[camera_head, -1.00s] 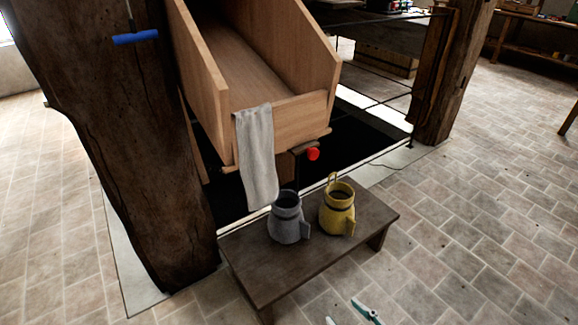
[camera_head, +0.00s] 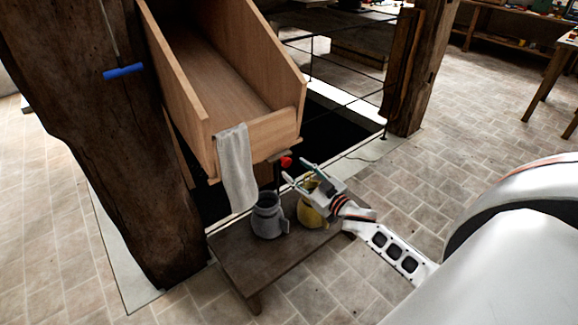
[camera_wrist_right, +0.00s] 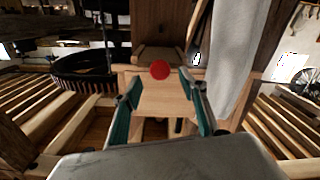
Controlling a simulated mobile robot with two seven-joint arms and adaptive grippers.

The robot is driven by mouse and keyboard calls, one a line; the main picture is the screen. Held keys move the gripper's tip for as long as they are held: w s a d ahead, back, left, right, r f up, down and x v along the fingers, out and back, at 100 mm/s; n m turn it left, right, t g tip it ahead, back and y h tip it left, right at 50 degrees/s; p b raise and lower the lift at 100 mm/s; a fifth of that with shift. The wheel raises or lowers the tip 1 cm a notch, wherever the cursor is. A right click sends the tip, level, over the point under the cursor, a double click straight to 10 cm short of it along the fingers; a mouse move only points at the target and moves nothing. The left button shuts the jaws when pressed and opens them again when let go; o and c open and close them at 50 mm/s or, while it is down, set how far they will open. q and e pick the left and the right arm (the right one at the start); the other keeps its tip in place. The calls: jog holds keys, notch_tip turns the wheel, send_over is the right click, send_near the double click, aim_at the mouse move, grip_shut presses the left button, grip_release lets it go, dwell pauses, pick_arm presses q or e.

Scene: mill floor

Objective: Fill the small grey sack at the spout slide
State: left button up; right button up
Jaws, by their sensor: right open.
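The wooden spout (camera_head: 272,131) ends above the bench. The slide's red knob (camera_head: 286,161) sits under its front lip; it also shows in the right wrist view (camera_wrist_right: 160,70). My right gripper (camera_head: 298,173) is open and empty, just short of the knob and above the yellow sack. In the right wrist view its fingers (camera_wrist_right: 163,92) are spread, with the knob between and beyond them. My left gripper is not in view.
A grey cloth (camera_head: 236,168) hangs over the spout's front board. The low bench (camera_head: 262,268) has bare room at its front. A thick wooden post (camera_head: 130,160) stands left, with a blue handle (camera_head: 124,72) on a cord beside it. A dark floor opening lies behind the bench.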

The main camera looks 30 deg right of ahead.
aim_at(288, 163)
jog(key=w, duration=0.3)
jog(key=shift+a, duration=0.15)
jog(key=shift+w, duration=0.25)
